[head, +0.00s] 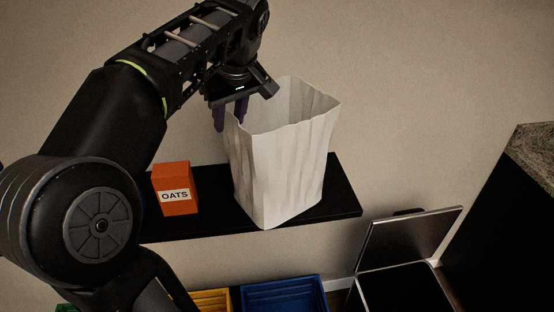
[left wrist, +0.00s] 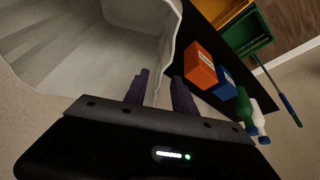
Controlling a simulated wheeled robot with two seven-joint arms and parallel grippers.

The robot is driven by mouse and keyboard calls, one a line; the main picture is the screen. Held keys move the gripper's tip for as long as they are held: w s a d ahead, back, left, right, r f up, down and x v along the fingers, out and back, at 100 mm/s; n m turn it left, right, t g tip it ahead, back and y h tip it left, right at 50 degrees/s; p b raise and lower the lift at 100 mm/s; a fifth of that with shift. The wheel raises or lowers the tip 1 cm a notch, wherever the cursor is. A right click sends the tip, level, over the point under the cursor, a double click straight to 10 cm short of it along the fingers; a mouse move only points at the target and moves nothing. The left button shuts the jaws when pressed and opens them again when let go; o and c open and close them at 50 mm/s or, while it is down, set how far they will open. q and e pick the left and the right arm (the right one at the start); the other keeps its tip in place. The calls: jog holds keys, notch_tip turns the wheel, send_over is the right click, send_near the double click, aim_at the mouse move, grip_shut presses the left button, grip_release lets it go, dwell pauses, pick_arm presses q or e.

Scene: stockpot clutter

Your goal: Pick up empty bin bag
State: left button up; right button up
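The empty bin bag (head: 278,160) is white, open-topped and upright on a black shelf in the head view. My left gripper (head: 231,117) is at the bag's left rim, pointing down. In the left wrist view the bag (left wrist: 90,50) fills the upper left, and its rim wall runs down between the two purple fingers of my left gripper (left wrist: 160,88). The fingers are apart, one on the bag's inner side and one on its outer side. Whether either finger touches the wall is hard to tell. My right gripper is not in view.
The black shelf (head: 345,201) also holds an orange OATS box (head: 174,189) left of the bag. Below are a blue bin (head: 284,296) and a yellow bin (head: 212,300). A lidded metal bin (head: 408,246) stands at lower right. The left wrist view shows a blue box (left wrist: 226,82) and green bottle (left wrist: 244,104).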

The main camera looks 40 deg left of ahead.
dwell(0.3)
pick_arm(q)
jog(key=shift+b+x, duration=0.65)
jog(key=shift+x, duration=1.7)
jog(key=shift+f, duration=0.3)
jog(key=shift+f, duration=0.15)
jog(key=shift+c, duration=0.3)
grip_shut()
